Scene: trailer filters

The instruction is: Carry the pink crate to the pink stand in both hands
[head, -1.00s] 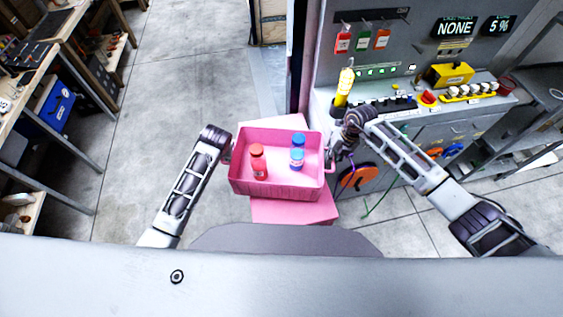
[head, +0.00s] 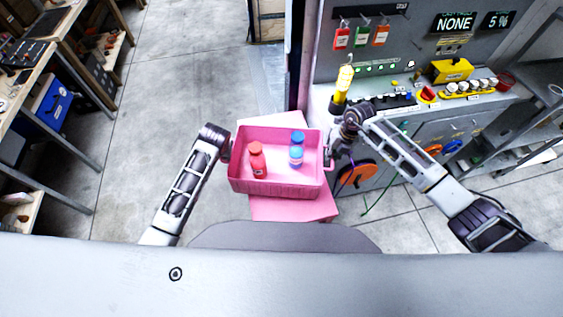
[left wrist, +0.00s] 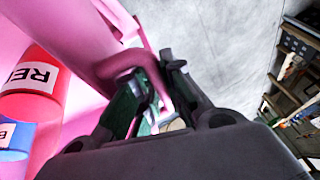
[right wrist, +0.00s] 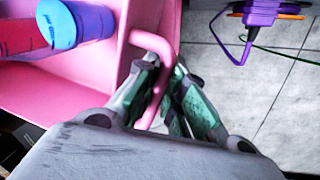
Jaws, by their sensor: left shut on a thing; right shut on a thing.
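The pink crate (head: 275,187) is in the middle of the head view, above or on the pink stand (head: 292,208); I cannot tell whether they touch. A red bottle (head: 257,161) and a blue-capped bottle (head: 297,150) stand inside the crate. My left gripper (left wrist: 155,95) is shut on the crate's left handle, seen as a pink bar in the left wrist view. My right gripper (right wrist: 165,95) is shut on the right handle, also a pink bar. In the head view the stand's front and back parts show past the crate.
A control panel with a counter (head: 420,105) stands close on the right, with a yellow lamp (head: 343,84) and an orange disc (head: 357,172) near my right arm. A workbench (head: 30,75) is at the far left. Open grey floor (head: 190,70) lies left of the crate.

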